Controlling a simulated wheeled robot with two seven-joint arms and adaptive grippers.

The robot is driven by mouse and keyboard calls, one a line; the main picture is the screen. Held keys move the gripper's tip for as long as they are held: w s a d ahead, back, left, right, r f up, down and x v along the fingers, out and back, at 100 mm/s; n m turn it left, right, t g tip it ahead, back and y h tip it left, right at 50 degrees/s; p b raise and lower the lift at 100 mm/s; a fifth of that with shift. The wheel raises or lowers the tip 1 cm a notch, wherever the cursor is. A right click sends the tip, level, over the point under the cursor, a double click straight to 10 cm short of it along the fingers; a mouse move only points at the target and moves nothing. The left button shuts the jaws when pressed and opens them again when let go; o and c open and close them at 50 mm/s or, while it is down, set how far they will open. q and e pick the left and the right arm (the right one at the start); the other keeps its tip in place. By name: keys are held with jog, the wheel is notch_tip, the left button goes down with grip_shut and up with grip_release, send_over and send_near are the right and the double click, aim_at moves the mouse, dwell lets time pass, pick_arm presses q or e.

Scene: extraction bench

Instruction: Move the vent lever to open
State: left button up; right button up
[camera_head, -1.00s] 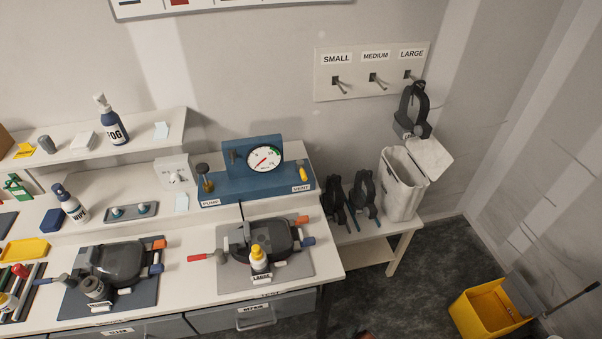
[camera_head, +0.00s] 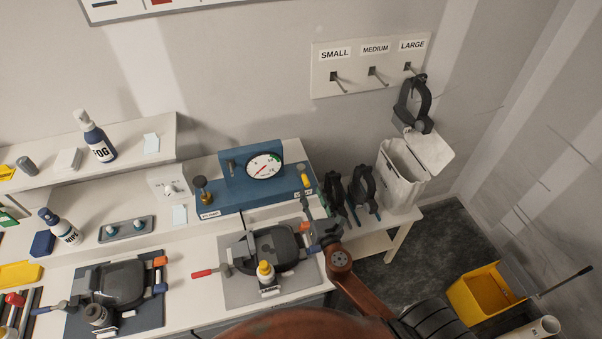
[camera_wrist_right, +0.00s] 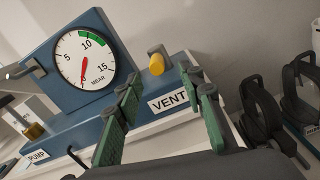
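The vent lever, with a yellow grip (camera_head: 305,181), is at the right end of the blue gauge unit (camera_head: 237,200). In the right wrist view the yellow lever (camera_wrist_right: 157,64) stands just behind the VENT label (camera_wrist_right: 168,101). My right gripper (camera_head: 307,196) is just in front of the lever in the head view. In the wrist view its green-padded fingers (camera_wrist_right: 162,78) are apart and empty, with the lever showing beyond the gap. The gauge (camera_wrist_right: 84,60) has a red needle pointing down, near the low end. My left gripper is not in view.
The PUMP knob (camera_head: 201,184) is at the unit's left end. A dark device (camera_head: 268,247) with a yellow-capped bottle (camera_head: 266,272) is in front of the unit. Black masks (camera_head: 362,187) and a white bin (camera_head: 402,176) stand close on the right.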

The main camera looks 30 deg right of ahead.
aim_at(305, 180)
jog(key=x, duration=0.7)
jog(key=shift+a+r+p, duration=0.15)
jog(key=shift+a+p, duration=0.1)
jog(key=shift+p, duration=0.1)
jog(key=shift+w+d, duration=0.1)
jog(key=shift+w, duration=0.25)
jog(key=c, duration=0.5)
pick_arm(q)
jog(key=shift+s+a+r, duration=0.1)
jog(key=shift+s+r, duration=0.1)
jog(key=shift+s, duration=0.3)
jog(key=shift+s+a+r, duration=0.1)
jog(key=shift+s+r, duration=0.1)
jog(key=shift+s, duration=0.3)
pick_arm(e)
grip_shut()
